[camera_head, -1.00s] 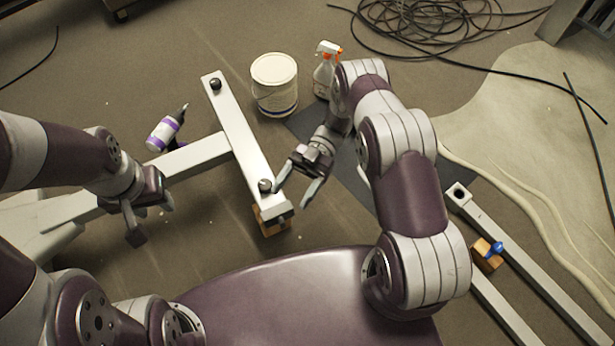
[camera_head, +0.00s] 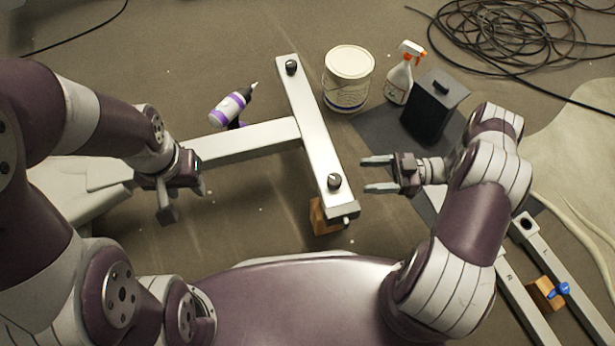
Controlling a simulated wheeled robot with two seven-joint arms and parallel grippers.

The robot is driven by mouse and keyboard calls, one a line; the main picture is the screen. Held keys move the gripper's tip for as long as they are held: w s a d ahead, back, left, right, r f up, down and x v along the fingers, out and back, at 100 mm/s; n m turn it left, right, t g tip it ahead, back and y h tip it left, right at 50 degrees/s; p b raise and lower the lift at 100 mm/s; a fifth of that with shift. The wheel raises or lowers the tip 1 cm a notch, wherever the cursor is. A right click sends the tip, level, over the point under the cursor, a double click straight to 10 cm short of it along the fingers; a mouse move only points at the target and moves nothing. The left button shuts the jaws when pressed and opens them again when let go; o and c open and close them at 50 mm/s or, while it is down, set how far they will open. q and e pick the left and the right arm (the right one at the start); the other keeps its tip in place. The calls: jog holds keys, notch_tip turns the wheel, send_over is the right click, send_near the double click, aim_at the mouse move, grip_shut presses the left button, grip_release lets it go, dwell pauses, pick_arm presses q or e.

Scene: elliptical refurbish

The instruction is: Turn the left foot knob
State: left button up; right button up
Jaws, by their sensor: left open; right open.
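A white T-shaped frame lies on the floor, with a crossbar (camera_head: 312,125) at its right end. One dark round knob (camera_head: 291,67) sits at the crossbar's far end and another knob (camera_head: 334,181) at its near end. A wooden block (camera_head: 323,216) is under the near end. My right gripper (camera_head: 376,174) is open and empty, just right of the near knob, fingers pointing left towards it and apart from it. My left gripper (camera_head: 178,192) is open and empty beside the frame's long beam, left of the crossbar.
A white bucket (camera_head: 348,79), a spray bottle (camera_head: 402,74) and a dark box (camera_head: 433,107) stand beyond the crossbar. A purple-and-white tool (camera_head: 233,107) is beside the long beam. Coiled cable (camera_head: 500,40) lies at the back right. Two white bars (camera_head: 556,268) with a wooden block (camera_head: 545,293) lie at right.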

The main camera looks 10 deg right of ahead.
aim_at(331, 179)
jog(key=a+b, duration=0.3)
jog(key=a, duration=0.7)
jog(key=shift+a+f, duration=0.1)
jog(key=shift+a, duration=0.2)
jog(key=shift+w+a, duration=0.1)
jog(key=shift+a, duration=0.35)
jog(key=c, duration=1)
jog(key=shift+o, duration=0.2)
jog(key=shift+n+g+b, duration=0.45)
jog(key=shift+n+g, duration=0.25)
jog(key=shift+g, duration=0.7)
